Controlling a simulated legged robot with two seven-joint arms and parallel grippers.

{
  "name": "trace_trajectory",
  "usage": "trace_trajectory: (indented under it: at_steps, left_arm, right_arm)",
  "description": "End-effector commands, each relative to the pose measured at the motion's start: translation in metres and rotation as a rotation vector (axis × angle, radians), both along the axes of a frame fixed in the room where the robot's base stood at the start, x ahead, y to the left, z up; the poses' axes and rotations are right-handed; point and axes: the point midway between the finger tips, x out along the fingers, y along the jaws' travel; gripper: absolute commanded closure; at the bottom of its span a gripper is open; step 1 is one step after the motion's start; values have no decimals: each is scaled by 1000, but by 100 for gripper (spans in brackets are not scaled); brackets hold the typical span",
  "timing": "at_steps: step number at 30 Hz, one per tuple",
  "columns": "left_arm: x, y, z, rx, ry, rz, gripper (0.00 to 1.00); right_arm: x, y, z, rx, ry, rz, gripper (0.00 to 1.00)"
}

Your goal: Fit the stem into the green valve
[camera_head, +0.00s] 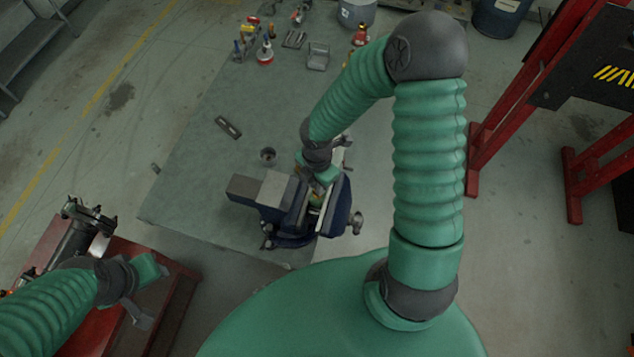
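A blue and grey bench vise (291,198) stands at the near edge of the workbench. My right gripper (328,178) reaches down over the vise jaws. Its fingers are mostly hidden by its own wrist and the vise, so I cannot tell if it is open or shut. A small greenish-yellow part (316,196) shows between the jaws under it; I cannot tell if this is the green valve. I cannot make out the stem.
The grey-green workbench (195,180) is mostly clear on its left side. A dark flat tool (228,127) and a small cup-like part (268,155) lie on it. Bottles and tools (265,52) stand at the back. A red stand (180,290) is at lower left.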

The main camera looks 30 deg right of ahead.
Motion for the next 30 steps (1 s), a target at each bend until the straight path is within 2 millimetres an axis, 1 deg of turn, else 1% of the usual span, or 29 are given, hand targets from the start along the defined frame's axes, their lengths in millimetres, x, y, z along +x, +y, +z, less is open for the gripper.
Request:
trace_trajectory:
  at_steps: [1,3,4,12,14,16,17,20,27,30]
  left_arm:
    - [0,0,1,0,0,0,64]
    - [0,0,1,0,0,0,64]
    - [0,0,1,0,0,0,64]
    - [0,0,1,0,0,0,64]
    - [0,0,1,0,0,0,64]
    - [0,0,3,0,0,0,64]
    - [0,0,4,0,0,0,64]
    - [0,0,7,0,0,0,64]
    - [0,0,17,0,0,0,64]
    - [0,0,19,0,0,0,64]
  right_arm:
    - [0,0,0,0,0,0,76]
    - [0,0,1,0,0,0,66]
    - [0,0,1,0,0,0,65]
    - [0,0,1,0,0,-1,65]
    - [0,0,4,0,-1,-2,65]
    - [1,-1,13,0,-4,-2,65]
    - [1,-1,18,-1,-4,-3,65]
    - [2,-2,44,-3,-8,-4,65]
    - [2,-2,115,-4,-6,-3,65]
    - [2,-1,140,-3,-5,-3,65]
